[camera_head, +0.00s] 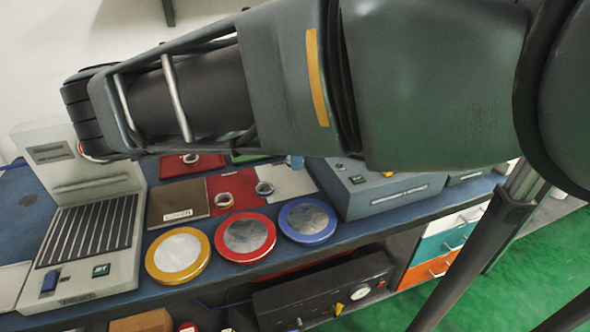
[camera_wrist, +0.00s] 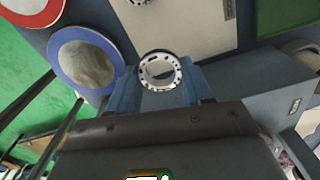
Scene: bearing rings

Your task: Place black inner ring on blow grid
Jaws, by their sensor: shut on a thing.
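A small ring (camera_wrist: 148,75) with a pale face, dark spots and a dark edge sits between the blue fingertips of my gripper (camera_wrist: 160,80) in the wrist view. My gripper is shut on it; I cannot tell for certain that it is the black inner ring. In the head view my arm crosses the top and largely hides the gripper and this ring. The blow grid (camera_head: 84,243) is a panel of dark slats on a pale grey machine at the far left, with nothing on it. My gripper is well to the right of it.
Yellow (camera_head: 150,262), red (camera_head: 220,248) and blue (camera_head: 283,226) rimmed round dishes line the table's front. Other rings lie on a red mat (camera_head: 216,185) and a white plate (camera_head: 290,182). A grey box (camera_head: 370,205) stands right. A dark plate (camera_head: 165,211) lies between grid and mat.

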